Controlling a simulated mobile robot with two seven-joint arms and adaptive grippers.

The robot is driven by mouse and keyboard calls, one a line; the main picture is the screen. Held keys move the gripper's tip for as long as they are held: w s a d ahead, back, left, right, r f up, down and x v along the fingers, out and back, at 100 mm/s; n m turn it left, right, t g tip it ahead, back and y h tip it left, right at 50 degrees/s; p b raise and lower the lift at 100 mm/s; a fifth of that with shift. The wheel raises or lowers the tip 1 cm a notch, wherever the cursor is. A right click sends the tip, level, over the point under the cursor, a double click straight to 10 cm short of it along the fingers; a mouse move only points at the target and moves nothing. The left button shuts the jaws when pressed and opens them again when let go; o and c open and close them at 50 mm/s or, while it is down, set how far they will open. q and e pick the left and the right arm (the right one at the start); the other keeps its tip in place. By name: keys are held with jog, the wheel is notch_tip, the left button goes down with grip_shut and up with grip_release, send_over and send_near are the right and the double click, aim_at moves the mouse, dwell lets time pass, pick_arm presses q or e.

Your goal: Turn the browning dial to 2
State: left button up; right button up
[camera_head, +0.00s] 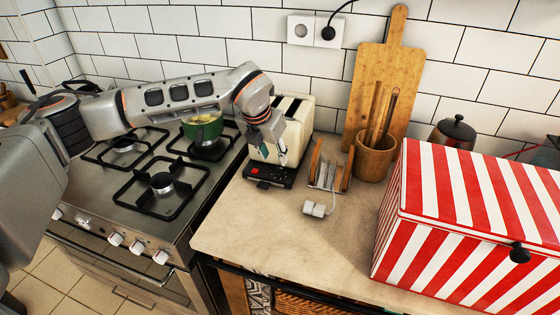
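The cream toaster (300,116) stands on the counter against the tiled wall, right of the stove. Its two top slots show, and a black front base (270,176) with a small red patch sticks out at the bottom. My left arm reaches in from the left over the stove. My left gripper (272,157) points down right in front of the toaster, just above the black base. It covers much of the toaster's front, so I cannot make out the browning dial or its setting. The fingers are too small to tell their opening or any contact. My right gripper is not in view.
A toast rack (329,170) and a white plug with cord (315,209) lie right of the toaster. Behind are a wooden utensil cup (375,158) and cutting board (387,85). A red-striped box (470,220) fills the right. A green pot (203,130) sits on the stove.

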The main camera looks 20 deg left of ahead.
aim_at(279, 168)
pick_arm(q)
jog(key=x, duration=0.6)
jog(key=shift+d+f+p, duration=0.15)
jog(key=shift+f+p, duration=0.15)
jog(key=shift+p, duration=0.05)
grip_shut()
